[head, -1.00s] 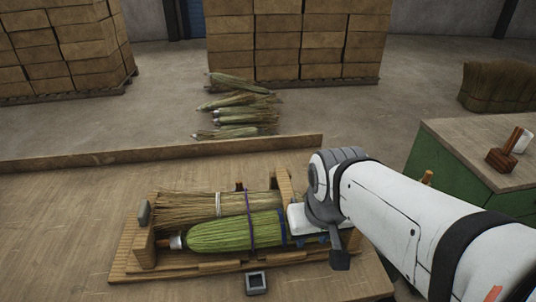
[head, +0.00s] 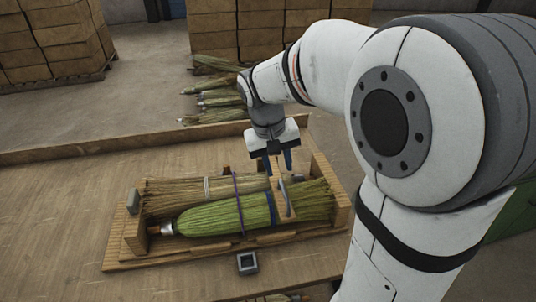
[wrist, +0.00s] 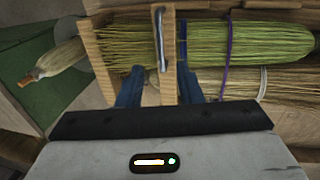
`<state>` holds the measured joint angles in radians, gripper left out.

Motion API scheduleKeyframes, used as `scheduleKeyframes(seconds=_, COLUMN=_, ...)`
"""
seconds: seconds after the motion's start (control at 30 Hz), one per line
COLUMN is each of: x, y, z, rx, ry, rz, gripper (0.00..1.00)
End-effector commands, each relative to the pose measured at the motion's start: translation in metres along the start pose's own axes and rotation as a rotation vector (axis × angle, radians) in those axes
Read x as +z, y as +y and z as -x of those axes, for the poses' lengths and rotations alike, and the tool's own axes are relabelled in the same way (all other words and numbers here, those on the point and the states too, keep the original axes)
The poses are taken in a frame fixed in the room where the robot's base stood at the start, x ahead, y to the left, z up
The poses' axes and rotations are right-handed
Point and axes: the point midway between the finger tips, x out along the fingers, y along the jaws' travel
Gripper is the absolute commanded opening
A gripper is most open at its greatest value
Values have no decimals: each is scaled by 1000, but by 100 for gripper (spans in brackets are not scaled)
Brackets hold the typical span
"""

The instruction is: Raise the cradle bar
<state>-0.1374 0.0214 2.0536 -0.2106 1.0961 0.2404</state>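The cradle bar (head: 279,195) is a narrow wooden bar with a grey metal handle, lying across the broom bundle toward the right end of the wooden cradle (head: 135,255). It also shows in the wrist view (wrist: 168,85), running up and down the picture. A green broom head (head: 210,216) with a purple band lies in the cradle beside tan bristles (head: 170,193). My gripper (head: 278,163) is above the far end of the bar, with its blue fingers pointing down. In the wrist view my gripper (wrist: 160,85) is open, one finger either side of the bar with gaps showing.
A small grey square block (head: 247,263) sits on the workbench (head: 60,215) in front of the cradle. A low wooden ledge (head: 90,145) edges the bench behind. Loose brooms (head: 210,105) lie on the floor beyond. The bench left of the cradle is clear.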

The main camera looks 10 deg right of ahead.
Motion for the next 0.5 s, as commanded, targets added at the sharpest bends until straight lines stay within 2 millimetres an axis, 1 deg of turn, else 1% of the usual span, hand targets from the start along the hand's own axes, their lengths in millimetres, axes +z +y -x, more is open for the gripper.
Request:
scheduleKeyframes(seconds=0.07, x=-5, y=-1, z=-3, rx=8, ry=-7, rz=1, gripper=33)
scheduleKeyframes(seconds=0.17, x=-5, y=-1, z=-13, rx=11, ry=-11, rz=0, gripper=33)
scheduleKeyframes(seconds=0.4, x=-4, y=-1, z=-52, rx=9, ry=-11, rz=0, gripper=33)
scheduleKeyframes(seconds=0.5, x=-4, y=-1, z=-65, rx=10, ry=-10, rz=1, gripper=33)
